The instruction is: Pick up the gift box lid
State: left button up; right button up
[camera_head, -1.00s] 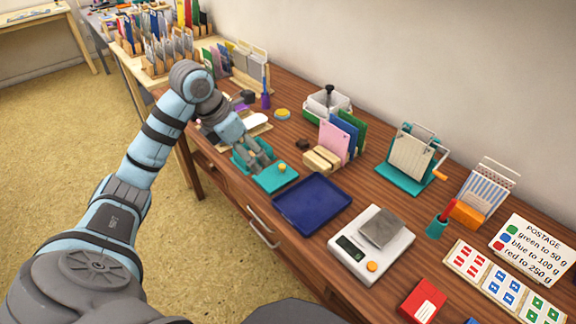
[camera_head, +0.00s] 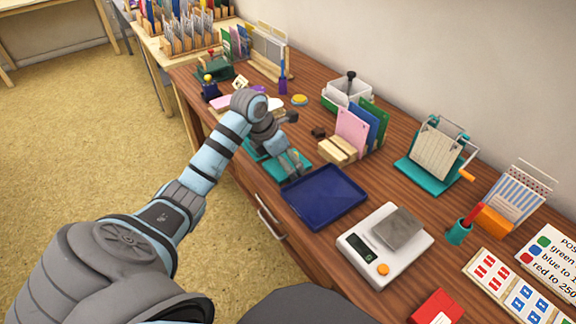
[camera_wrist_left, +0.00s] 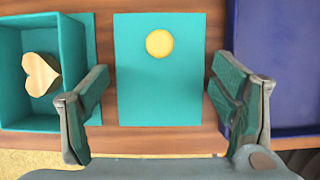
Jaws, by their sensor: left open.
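The gift box lid (camera_wrist_left: 158,92) is a flat teal square with a round yellow knob (camera_wrist_left: 159,43). It lies on the wooden table; in the head view my gripper hides part of it, knob included, and a teal edge (camera_head: 303,164) shows. The open teal gift box (camera_wrist_left: 75,45) is just left of it in the wrist view, with a wooden heart (camera_wrist_left: 41,74) inside. My left gripper (camera_wrist_left: 170,88) is open and empty. Its fingers are spread on either side of the lid in the wrist view. It also shows above the lid in the head view (camera_head: 290,167).
A dark blue tray (camera_head: 323,198) lies close to the lid on its right. A wooden holder (camera_head: 338,152) with coloured cards stands behind. The table's front edge is near the box.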

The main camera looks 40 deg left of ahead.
pick_arm(q)
jog(key=c, duration=0.7)
jog(key=shift+r, duration=0.1)
